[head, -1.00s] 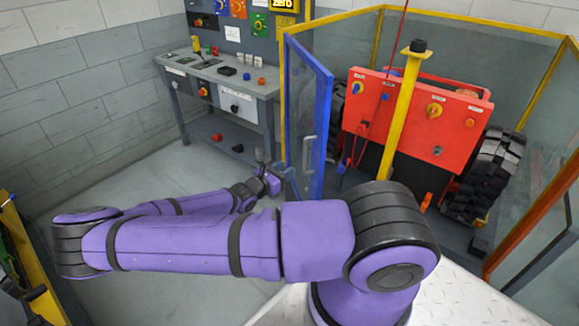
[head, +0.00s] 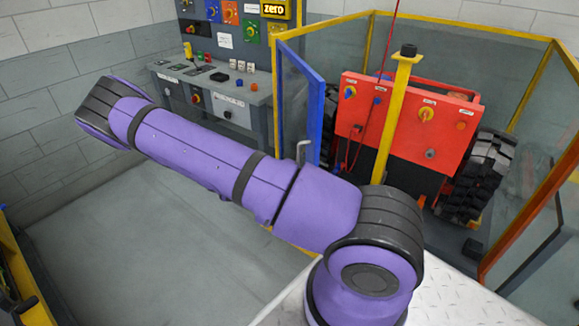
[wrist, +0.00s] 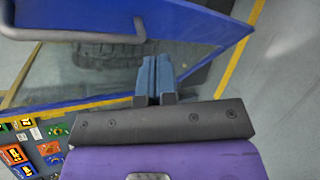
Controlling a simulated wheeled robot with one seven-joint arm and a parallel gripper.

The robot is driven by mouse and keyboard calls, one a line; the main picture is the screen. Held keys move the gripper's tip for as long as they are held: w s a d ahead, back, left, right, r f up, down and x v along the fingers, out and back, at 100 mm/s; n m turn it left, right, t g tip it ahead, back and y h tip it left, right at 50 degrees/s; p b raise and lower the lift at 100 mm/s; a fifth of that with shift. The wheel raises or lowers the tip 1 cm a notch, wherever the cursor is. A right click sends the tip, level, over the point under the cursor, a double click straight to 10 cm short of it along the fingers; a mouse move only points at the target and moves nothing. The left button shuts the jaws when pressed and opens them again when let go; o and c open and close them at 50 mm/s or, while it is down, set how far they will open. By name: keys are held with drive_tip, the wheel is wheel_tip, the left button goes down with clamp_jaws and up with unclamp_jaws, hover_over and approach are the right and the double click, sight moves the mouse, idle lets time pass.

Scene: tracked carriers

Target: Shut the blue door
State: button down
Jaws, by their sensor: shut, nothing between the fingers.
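The blue door (head: 314,112) is a blue frame with a clear panel. In the head view it stands open at the left side of the yellow-framed enclosure, angled out toward me. Its grey handle (head: 303,151) shows just above my arm, which hides the door's lower part. In the wrist view the blue frame (wrist: 205,22) crosses the top, with the handle (wrist: 82,37) at upper left. My gripper (wrist: 156,62) is shut and empty, in front of the door's panel; whether it touches cannot be told. In the head view my gripper is hidden behind my arm.
Inside the enclosure is a red control box (head: 402,115) with large black tires (head: 482,175). A yellow post (head: 397,115) with a black cap stands before it. A grey control bench (head: 222,95) stands left of the door. The floor at left is clear.

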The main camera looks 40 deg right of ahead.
drive_tip(key=w+d+r+m+y, duration=0.2)
drive_tip(key=w+r+m+y, duration=0.6)
drive_tip(key=m, duration=0.9)
drive_tip(key=s+d+f+h, duration=0.2)
drive_tip(key=s+d+f, duration=0.3)
drive_tip(key=d, duration=0.2)
drive_tip(key=shift+s+t, duration=0.2)
drive_tip(key=shift+t, duration=0.1)
drive_tip(key=shift+d, duration=0.1)
